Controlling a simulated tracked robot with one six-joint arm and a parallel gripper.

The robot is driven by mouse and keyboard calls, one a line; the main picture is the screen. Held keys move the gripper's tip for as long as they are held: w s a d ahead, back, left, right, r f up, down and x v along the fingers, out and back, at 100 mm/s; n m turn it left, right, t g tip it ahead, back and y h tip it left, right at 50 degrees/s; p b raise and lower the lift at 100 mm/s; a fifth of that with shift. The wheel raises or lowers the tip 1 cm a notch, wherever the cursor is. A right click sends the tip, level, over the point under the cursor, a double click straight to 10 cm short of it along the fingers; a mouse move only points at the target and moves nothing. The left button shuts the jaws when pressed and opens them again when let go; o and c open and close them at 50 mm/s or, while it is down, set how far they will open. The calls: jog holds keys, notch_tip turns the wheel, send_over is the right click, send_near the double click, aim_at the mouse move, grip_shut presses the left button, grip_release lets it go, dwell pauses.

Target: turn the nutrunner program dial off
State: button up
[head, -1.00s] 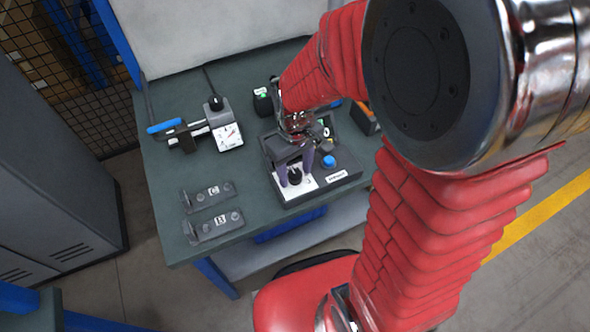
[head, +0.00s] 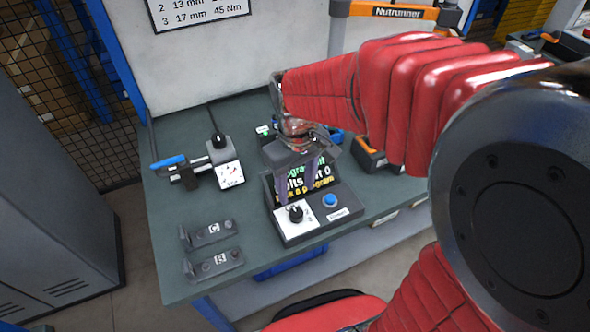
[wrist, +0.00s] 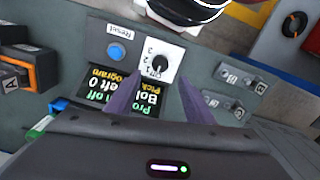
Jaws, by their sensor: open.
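The program dial (head: 296,213) is a black knob on a white plate at the console's front left. It also shows in the wrist view (wrist: 161,63), beside marks that include 1, 2, 3 and what looks like Off. I cannot tell surely which mark its pointer meets. The console display (head: 305,180) is partly hidden by my gripper; it seems to read program off, bolts left 0, pick a program. My gripper (head: 298,183) is open and empty above the display, its purple fingers apart from the dial. Its fingertips also show in the wrist view (wrist: 158,82).
A blue reset button (head: 330,200) sits right of the dial. A gauge device with a blue handle (head: 169,161) and brackets marked C (head: 212,231) and B (head: 218,263) lie left on the bench. An orange-and-black unit (head: 370,158) stands right of the console.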

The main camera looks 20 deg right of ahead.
notch_tip(320, 180, up, 4)
dwell(0.7)
jog(key=s+d+r+m+t, duration=0.1)
jog(key=s+r+m+t, duration=0.2)
jog(key=s, duration=0.6)
notch_tip(320, 180, up, 3)
jog(key=t, duration=0.2)
jog(key=shift+s+d+r+m+t, duration=0.2)
jog(key=shift+d+m+t, duration=0.1)
jog(key=shift+d, duration=0.1)
dwell(1.1)
